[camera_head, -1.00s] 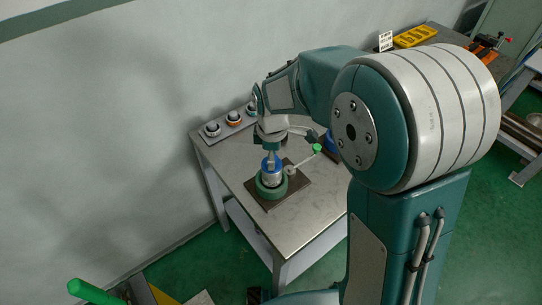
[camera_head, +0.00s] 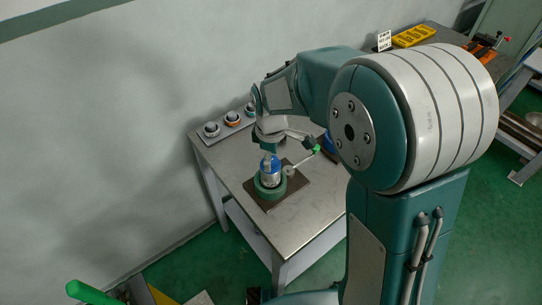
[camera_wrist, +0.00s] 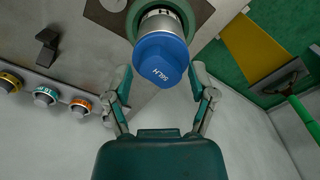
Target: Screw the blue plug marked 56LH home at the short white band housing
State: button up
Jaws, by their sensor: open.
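The blue plug (camera_wrist: 160,62) marked 56LH sits at the mouth of a silver-and-pale housing (camera_wrist: 160,14) in the wrist view. The plug also shows in the head view (camera_head: 269,163), on top of the upright housing (camera_head: 269,180), which stands in a round green vise (camera_head: 271,191). How deep its thread sits cannot be told. My gripper (camera_wrist: 161,80) is open, with its fingers spread to either side of the plug and a visible gap to it. In the head view my gripper (camera_head: 284,146) is just above the plug.
The vise stands on a dark plate (camera_head: 298,181) on a metal table (camera_head: 240,169). A strip of several ringed caps (camera_head: 232,122) lies along the wall edge. A green-ended handle (camera_head: 316,149) lies close to my gripper's right side. The table front is clear.

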jog(key=m, duration=0.3)
jog(key=shift+m, duration=0.3)
jog(key=m, duration=0.4)
jog(key=shift+s, duration=0.1)
grip_shut()
jog(key=n, duration=0.7)
jog(key=shift+n, duration=0.3)
